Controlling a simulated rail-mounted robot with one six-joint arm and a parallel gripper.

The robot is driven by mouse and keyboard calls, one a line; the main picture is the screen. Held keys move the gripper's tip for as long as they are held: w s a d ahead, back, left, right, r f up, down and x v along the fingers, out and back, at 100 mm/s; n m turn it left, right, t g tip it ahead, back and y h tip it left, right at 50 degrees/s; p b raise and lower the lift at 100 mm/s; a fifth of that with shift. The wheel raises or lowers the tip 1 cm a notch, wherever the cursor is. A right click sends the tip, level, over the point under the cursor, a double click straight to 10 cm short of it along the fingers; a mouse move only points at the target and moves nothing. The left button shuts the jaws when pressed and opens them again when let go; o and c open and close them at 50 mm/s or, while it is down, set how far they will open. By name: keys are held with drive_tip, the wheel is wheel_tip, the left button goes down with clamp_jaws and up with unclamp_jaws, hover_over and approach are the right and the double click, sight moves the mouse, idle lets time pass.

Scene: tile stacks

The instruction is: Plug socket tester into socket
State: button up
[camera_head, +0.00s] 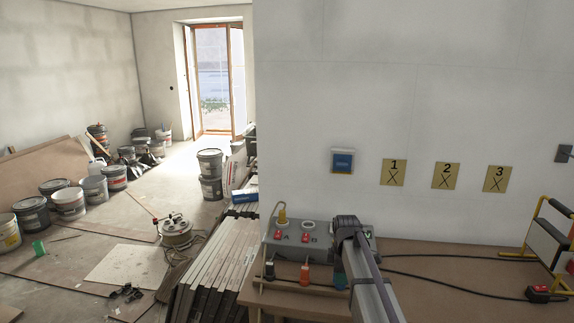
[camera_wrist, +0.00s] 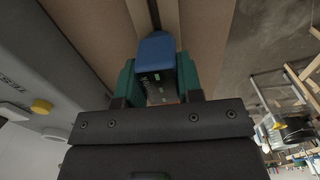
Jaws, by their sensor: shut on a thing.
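In the wrist view, my gripper (camera_wrist: 157,88) has its teal fingers on both sides of a socket tester (camera_wrist: 157,50) with a blue body and a dark face, and is shut on it. The grey socket box (camera_head: 325,239) stands on the bench with sockets marked A and B. A yellow piece (camera_head: 282,215) is at socket A. The round socket B (camera_head: 308,226) looks empty. My arm covers the box's right part.
A low wooden rack (camera_head: 288,287) in front of the box holds a black piece (camera_head: 270,270) and an orange piece (camera_head: 304,273). A black cable (camera_head: 450,257) crosses the bench to a yellow-framed unit (camera_head: 547,240) at right. Stacked boards (camera_head: 215,265) stand left of the bench.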

drive_tip(key=shift+r+p, duration=2.3)
drive_tip(key=shift+r, duration=0.2)
